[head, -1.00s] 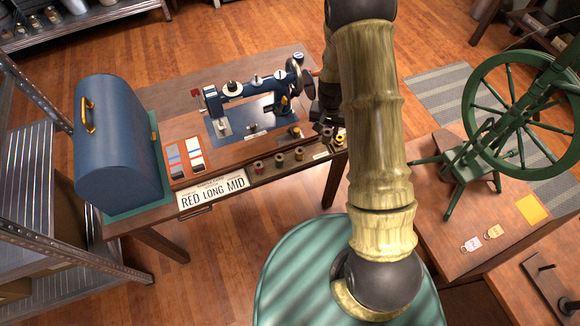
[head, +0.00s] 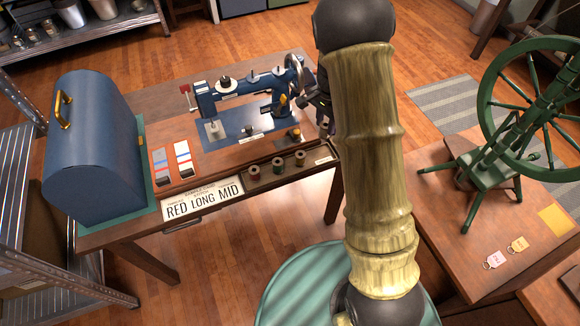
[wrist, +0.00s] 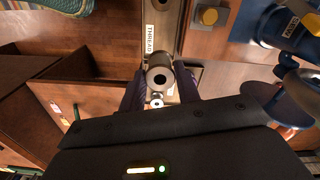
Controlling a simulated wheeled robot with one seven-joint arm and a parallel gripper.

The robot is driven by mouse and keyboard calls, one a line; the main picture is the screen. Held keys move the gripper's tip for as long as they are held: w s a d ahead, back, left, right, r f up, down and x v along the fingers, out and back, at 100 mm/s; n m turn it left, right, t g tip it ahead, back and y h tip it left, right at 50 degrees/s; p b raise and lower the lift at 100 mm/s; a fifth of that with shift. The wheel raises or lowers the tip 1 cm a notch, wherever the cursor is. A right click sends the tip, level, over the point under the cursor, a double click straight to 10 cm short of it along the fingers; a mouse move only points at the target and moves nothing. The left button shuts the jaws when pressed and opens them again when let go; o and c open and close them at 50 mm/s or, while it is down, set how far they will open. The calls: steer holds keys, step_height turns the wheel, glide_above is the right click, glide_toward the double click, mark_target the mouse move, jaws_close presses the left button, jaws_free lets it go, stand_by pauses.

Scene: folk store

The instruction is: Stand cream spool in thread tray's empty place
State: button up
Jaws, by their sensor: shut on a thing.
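In the wrist view a spool with a pale rim and a dark round hole (wrist: 159,77) sits between the fingers of my gripper (wrist: 159,88), which is shut on it; I take it for the cream spool. The THREAD label of the thread tray (wrist: 150,38) shows just beyond it. In the head view the long thread tray (head: 228,181) lies along the table's front edge, with a dark spool, a green spool (head: 278,167) and a reddish spool (head: 300,159) standing in it. My gripper (head: 322,112) is partly hidden by my arm near the tray's right end. The held spool's height over the tray is unclear.
The blue sewing machine (head: 245,95) stands just behind the tray. A sign reading RED LONG MID (head: 203,201) is at the front edge. A blue domed case (head: 92,150) is at left. The green spinning wheel (head: 490,150) stands on another table at right.

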steer(key=shift+f, duration=3.15)
steer(key=shift+f, duration=1.9)
steer(key=shift+f, duration=0.2)
steer(key=o, duration=0.7)
steer(key=shift+r, duration=0.1)
steer(key=shift+o, duration=0.2)
step_height(320, 180, up, 12)
steer(key=shift+r, duration=0.15)
